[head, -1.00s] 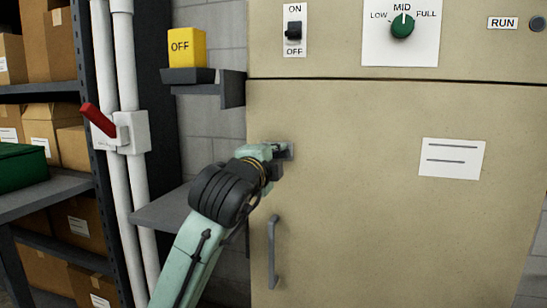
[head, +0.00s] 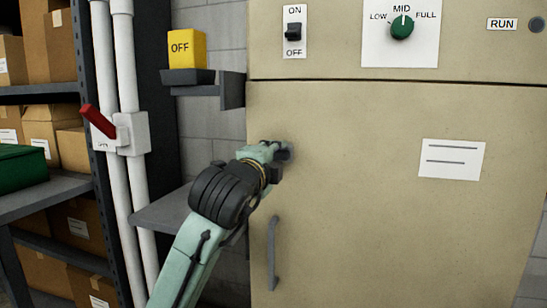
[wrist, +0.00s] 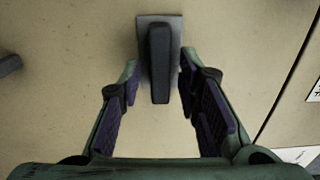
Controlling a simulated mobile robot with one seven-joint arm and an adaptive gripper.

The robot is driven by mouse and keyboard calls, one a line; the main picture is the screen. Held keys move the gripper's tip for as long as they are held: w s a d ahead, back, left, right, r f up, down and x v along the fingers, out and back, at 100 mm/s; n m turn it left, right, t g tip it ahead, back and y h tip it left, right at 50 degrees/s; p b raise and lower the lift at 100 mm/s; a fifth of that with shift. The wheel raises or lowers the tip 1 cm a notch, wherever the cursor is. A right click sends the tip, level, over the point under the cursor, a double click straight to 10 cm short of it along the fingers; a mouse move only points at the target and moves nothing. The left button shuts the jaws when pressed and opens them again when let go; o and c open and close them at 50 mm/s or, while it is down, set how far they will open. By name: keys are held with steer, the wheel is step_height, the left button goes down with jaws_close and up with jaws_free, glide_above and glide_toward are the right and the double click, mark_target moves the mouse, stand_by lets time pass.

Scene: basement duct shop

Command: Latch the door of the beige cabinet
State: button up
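The beige cabinet's door (head: 380,220) looks closed, flush with its frame below the seam. The latch (wrist: 159,65) is a dark bar on a small metal plate, upright in the wrist view, which corresponds to lying level on the door. In the head view it sits at the door's left edge, mostly hidden by my gripper (head: 274,152). In the wrist view my gripper (wrist: 158,76) is open, with one finger on each side of the bar. Small gaps seem to show between fingers and bar; contact is not clear.
A grey door handle (head: 272,253) is below my gripper. The panel above has an ON/OFF switch (head: 294,31) and a green dial (head: 402,27). A yellow OFF block (head: 187,48), a grey shelf (head: 165,211) and a red lever (head: 98,121) are to the left.

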stand_by(0.3)
steer(key=v, duration=1.2)
